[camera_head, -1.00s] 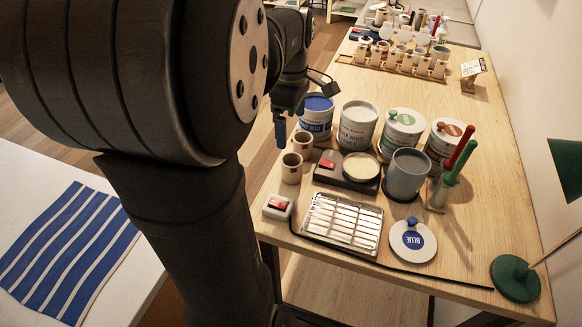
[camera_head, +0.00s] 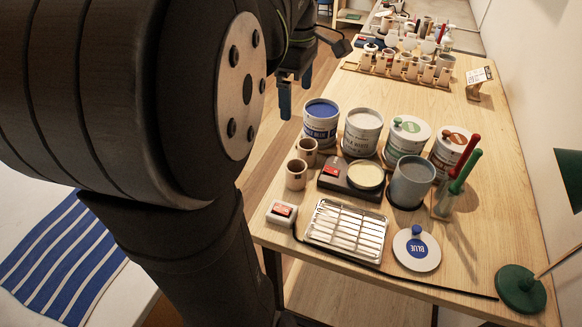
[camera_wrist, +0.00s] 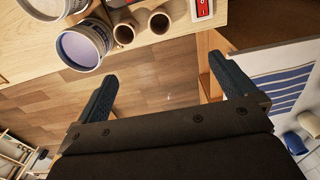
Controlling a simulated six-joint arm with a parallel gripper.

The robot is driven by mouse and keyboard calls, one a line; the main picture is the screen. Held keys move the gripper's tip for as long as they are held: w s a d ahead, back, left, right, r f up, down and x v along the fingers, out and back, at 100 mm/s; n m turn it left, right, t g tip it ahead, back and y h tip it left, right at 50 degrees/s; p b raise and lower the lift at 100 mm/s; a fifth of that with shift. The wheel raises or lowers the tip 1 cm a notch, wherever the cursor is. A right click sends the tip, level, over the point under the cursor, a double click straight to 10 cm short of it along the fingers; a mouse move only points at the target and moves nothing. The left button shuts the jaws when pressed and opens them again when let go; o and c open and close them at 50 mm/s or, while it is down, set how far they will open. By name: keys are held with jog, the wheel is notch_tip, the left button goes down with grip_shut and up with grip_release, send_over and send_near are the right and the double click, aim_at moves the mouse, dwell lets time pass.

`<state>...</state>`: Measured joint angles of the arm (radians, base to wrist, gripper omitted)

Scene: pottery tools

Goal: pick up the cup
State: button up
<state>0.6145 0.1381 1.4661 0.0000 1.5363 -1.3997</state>
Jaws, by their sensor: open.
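Two small beige cups stand upright near the table's left edge, one behind the other: the rear cup (camera_head: 307,151) and the front cup (camera_head: 296,175). In the wrist view the two cups show side by side at the top, one (camera_wrist: 124,34) next to the blue tub and the other (camera_wrist: 159,22) further right. My gripper (camera_head: 295,92) is up and to the left of the blue tub in the head view, apart from both cups. In the wrist view its two fingers (camera_wrist: 163,70) are spread wide, with only floor between them.
Beside the cups are the blue tub (camera_head: 321,122), a white tub (camera_head: 362,132), a dark scale (camera_head: 335,180), a wire rack (camera_head: 346,230) and a small red-and-white box (camera_head: 281,213). A grey pot (camera_head: 411,181) stands further right. A rack of several small cups (camera_head: 400,68) is at the back.

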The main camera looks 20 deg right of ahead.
jog(key=shift+r, duration=0.4)
jog(key=c, duration=0.6)
jog(key=shift+o, duration=0.2)
